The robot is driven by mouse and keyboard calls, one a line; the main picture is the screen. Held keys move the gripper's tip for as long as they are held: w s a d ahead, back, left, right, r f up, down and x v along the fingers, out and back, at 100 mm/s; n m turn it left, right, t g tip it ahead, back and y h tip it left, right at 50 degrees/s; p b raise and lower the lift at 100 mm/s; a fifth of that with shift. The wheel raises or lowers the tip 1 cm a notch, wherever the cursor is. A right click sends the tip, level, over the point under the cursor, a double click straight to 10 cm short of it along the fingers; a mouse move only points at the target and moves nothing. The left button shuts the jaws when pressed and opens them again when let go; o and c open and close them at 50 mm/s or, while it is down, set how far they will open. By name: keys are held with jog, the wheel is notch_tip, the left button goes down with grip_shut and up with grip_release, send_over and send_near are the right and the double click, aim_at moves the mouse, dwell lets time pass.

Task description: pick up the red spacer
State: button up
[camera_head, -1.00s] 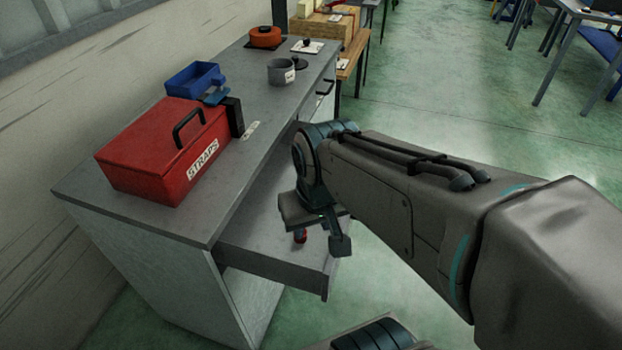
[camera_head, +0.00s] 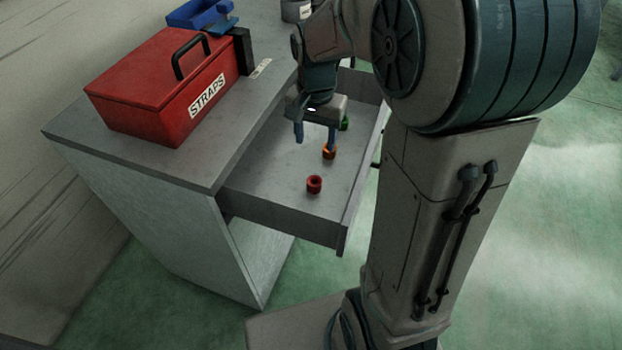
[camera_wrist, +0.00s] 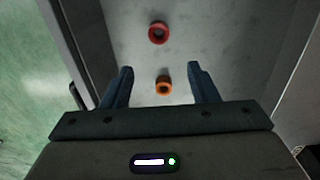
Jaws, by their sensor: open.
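The red spacer (camera_head: 314,184) is a short ring lying in the open drawer (camera_head: 280,205), near the drawer's front end in the head view. In the wrist view the red spacer (camera_wrist: 158,33) is beyond my fingertips, near the top middle. My gripper (camera_head: 316,138) is open and empty above the drawer, behind the red spacer in the head view. In the wrist view an orange spacer (camera_wrist: 164,85) shows between the two fingers of my gripper (camera_wrist: 160,78), below them. The orange spacer (camera_head: 329,152) is close beside the right finger in the head view.
A red STRAPS box (camera_head: 150,90) and a blue bin (camera_head: 195,14) stand on the cabinet top (camera_head: 90,140). The drawer walls surround the spacers.

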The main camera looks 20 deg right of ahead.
send_over(314, 177)
jog(key=f, duration=0.5)
jog(key=f+b, duration=0.1)
jog(key=f, duration=0.2)
jog(key=shift+s, duration=0.3)
jog(key=f, duration=0.5)
jog(key=shift+s+a+b, duration=0.15)
jog(key=shift+s+b, duration=0.1)
jog(key=shift+b, duration=0.05)
grip_shut()
